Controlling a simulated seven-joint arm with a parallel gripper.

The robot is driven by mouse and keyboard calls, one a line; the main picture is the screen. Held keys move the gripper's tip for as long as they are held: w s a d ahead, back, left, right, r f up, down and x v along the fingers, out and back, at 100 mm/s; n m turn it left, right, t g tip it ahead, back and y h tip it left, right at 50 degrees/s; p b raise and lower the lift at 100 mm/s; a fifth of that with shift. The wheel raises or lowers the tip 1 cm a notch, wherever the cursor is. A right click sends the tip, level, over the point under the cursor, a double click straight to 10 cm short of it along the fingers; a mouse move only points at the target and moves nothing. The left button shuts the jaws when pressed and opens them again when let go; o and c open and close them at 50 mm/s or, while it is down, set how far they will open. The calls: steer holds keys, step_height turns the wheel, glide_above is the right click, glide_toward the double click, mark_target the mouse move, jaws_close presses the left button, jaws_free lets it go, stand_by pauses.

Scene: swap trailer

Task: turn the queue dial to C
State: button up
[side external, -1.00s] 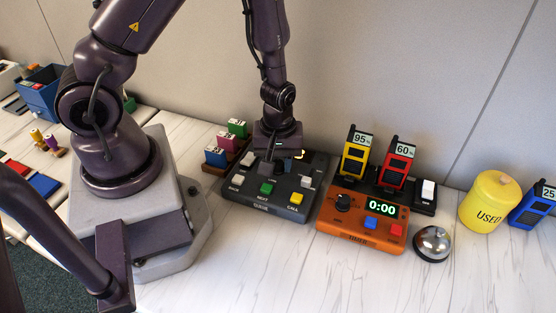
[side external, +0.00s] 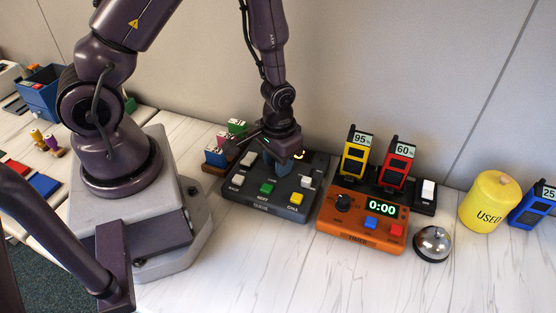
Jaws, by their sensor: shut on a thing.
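The dark grey queue box (side external: 236,205) stands on the counter just right of my arm's base. On it are a green button (side external: 267,188), a yellow button (side external: 296,199) and pale switches at left and right. My gripper (side external: 283,166) points down over the back middle of the box, shut on the queue dial, which is mostly hidden under the fingers. The dial's pointer and its letter marks cannot be read from here.
Coloured numbered blocks (side external: 215,157) stand behind the box at left. The orange timer (side external: 362,238) is close on the right, with yellow (side external: 356,155) and red (side external: 396,165) handsets behind it. A bell (side external: 433,243) and a yellow canister (side external: 489,202) stand further right. The front counter is clear.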

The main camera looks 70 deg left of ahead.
steer(key=shift+m, duration=0.9)
steer(key=o, duration=0.9)
step_height(320, 180, up, 13)
steer(key=shift+s, duration=0.1)
